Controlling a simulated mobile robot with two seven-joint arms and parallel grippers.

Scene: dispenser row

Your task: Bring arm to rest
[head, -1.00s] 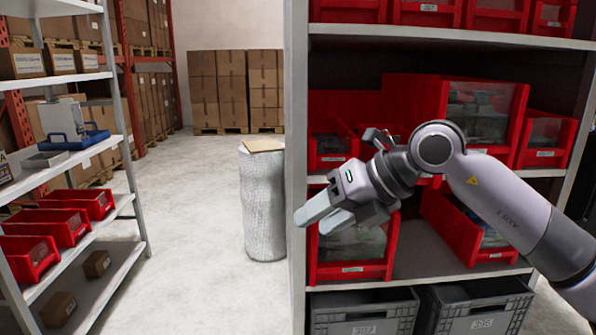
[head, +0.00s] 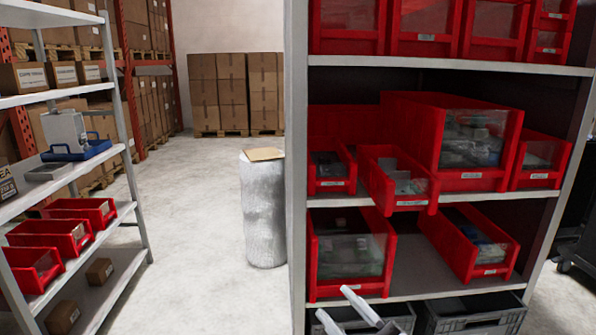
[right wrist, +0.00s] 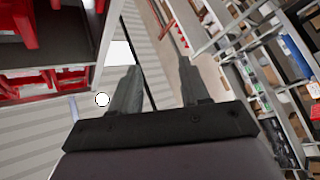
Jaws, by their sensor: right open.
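My right gripper (head: 350,312) shows only by its fingers at the bottom edge of the head view, in front of the grey crates. In the right wrist view its two fingers (right wrist: 156,88) are apart with nothing between them. Its arm is out of the head view. My left gripper is in neither view.
A shelf unit on the right holds red bins (head: 350,256). One red bin (head: 397,180) juts out past its shelf edge. Grey crates (head: 470,312) stand below. A left rack (head: 125,150) holds red bins. A wrapped column (head: 263,210) stands on the clear floor between.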

